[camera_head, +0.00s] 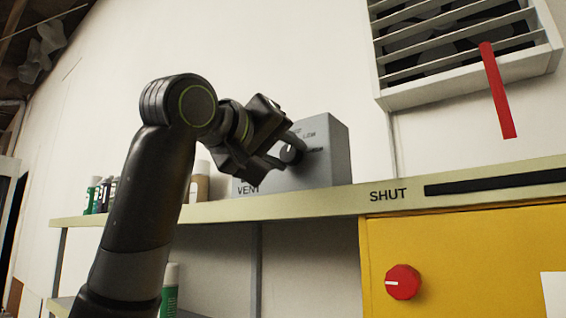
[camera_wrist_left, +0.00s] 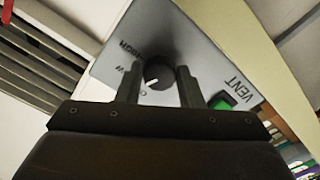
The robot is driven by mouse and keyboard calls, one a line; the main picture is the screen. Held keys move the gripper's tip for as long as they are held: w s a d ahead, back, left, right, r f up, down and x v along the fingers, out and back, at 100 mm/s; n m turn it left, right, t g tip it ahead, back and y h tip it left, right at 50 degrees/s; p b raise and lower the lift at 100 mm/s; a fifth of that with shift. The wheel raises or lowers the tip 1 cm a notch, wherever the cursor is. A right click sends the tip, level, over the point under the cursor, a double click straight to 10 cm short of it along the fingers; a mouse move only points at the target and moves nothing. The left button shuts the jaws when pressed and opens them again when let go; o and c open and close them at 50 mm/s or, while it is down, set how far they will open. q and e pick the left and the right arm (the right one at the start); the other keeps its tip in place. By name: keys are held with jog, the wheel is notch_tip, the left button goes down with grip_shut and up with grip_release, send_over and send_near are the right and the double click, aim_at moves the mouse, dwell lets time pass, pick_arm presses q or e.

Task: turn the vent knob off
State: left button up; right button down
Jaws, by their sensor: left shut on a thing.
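The grey vent box (camera_head: 325,165) stands on the shelf, with the word VENT at its lower left and LOW near the top of its face. Its dark round knob (camera_head: 291,153) has a white pointer line. My left gripper (camera_head: 288,148) is at the front of the box, shut on the knob. In the left wrist view, the fingers (camera_wrist_left: 159,88) stand on either side of the knob (camera_wrist_left: 160,72). There the pointer slants to the lower left, and part of the dial lettering is hidden by the gripper. My right gripper is not in view.
A slatted wall vent (camera_head: 455,45) with a red strip (camera_head: 498,95) hangs at the upper right. Below the shelf (camera_head: 330,203) is a yellow cabinet (camera_head: 470,260) with a red knob (camera_head: 403,282). Bottles (camera_head: 98,195) stand on the shelf to the left.

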pick_arm(q)
jog(key=shift+n+b, duration=1.15)
jog(key=shift+n, duration=0.95)
jog(key=o, duration=1)
